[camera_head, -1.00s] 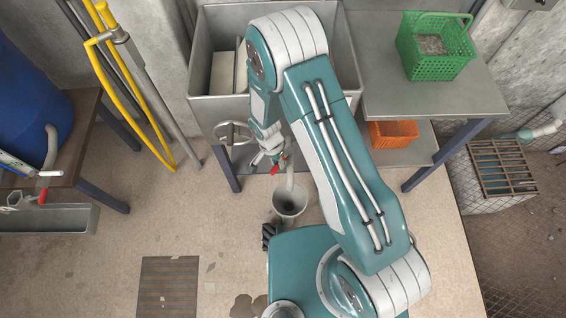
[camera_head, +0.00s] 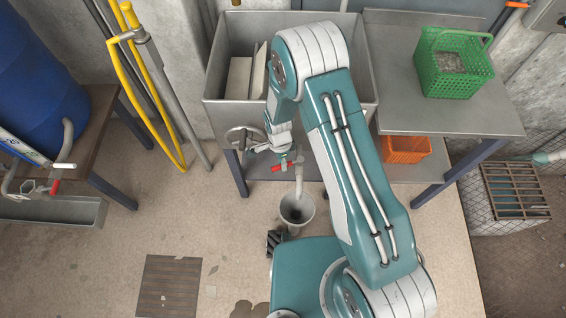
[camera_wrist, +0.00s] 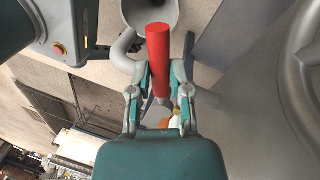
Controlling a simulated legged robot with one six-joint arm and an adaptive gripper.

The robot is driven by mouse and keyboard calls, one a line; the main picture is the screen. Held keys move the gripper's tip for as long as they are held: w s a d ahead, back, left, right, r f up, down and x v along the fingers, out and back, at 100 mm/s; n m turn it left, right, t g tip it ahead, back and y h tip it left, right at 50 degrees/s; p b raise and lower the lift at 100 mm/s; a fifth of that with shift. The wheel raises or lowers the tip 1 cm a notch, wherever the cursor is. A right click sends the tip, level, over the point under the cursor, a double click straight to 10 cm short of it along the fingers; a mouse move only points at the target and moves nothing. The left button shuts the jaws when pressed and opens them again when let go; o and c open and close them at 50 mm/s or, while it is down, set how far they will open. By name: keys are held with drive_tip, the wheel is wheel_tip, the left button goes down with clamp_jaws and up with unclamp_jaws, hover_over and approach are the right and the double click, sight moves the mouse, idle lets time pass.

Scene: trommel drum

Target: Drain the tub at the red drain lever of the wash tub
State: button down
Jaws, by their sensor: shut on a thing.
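The wash tub (camera_head: 297,107) is a grey metal sink on legs at the back centre, partly hidden by my arm. Its red drain lever (camera_head: 285,164) shows small below the tub front, lying nearly level across the grey drain pipe (camera_head: 298,181). My gripper (camera_head: 271,157) is at the lever, partly hidden by my arm. In the wrist view the red lever (camera_wrist: 158,45) stands up between the two fingers of my gripper (camera_wrist: 160,74), which is shut on its near end. The grey bucket (camera_head: 297,209) stands under the pipe's lower end.
A grey handwheel (camera_head: 243,139) is on the tub front, left of my gripper. A steel table (camera_head: 400,115) at right bears a green basket (camera_head: 453,62), with an orange crate (camera_head: 405,150) below. A blue barrel (camera_head: 35,75) stands at left.

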drive_tip(key=c, duration=0.6)
unclamp_jaws()
drive_tip(key=shift+a, duration=0.15)
